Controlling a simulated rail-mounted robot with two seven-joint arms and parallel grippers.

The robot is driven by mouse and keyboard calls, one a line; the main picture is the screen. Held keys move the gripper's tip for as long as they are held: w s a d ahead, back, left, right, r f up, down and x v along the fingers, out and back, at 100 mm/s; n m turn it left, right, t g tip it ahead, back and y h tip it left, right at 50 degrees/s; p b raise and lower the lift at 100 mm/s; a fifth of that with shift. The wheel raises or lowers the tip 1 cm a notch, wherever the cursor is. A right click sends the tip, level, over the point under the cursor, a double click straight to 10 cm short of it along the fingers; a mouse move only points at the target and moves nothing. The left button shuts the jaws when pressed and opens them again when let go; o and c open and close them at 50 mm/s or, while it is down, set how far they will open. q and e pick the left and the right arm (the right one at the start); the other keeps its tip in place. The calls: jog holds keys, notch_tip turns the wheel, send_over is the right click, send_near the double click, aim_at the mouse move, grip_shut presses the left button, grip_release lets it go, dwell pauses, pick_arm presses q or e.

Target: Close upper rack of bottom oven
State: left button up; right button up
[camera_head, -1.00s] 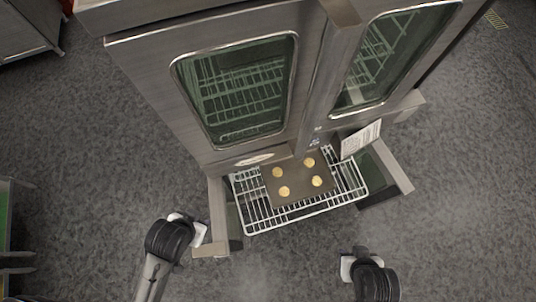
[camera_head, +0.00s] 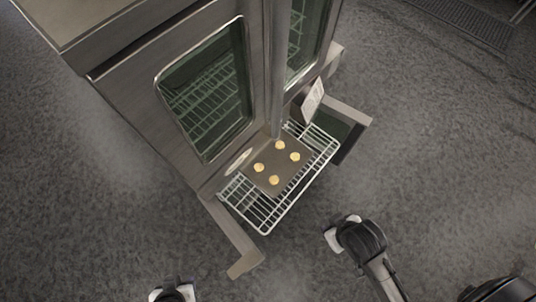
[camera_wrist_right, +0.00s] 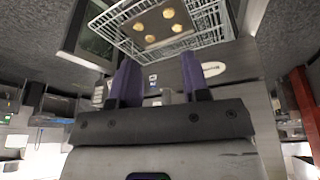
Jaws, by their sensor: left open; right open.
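The wire rack (camera_head: 268,216) of the bottom oven is pulled out between its open doors. It bears a dark tray (camera_head: 258,181) with several round cookies. The rack also shows at the top of the right wrist view (camera_wrist_right: 215,22). My left gripper (camera_head: 172,292) is at the bottom edge of the head view, partly cut off, apart from the rack and open. My right gripper (camera_head: 334,238) is in front of the rack, apart from it. In the right wrist view its fingers (camera_wrist_right: 160,82) are spread with nothing between them.
The left open door (camera_head: 232,237) sticks out between the rack and my left gripper. The right open door (camera_head: 348,122) stands beyond the rack's right side. The upper oven's glass doors (camera_head: 205,88) are shut. Clear floor (camera_head: 440,170) lies to the right.

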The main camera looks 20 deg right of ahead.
jog(key=shift+a, duration=0.25)
jog(key=shift+c, duration=0.3)
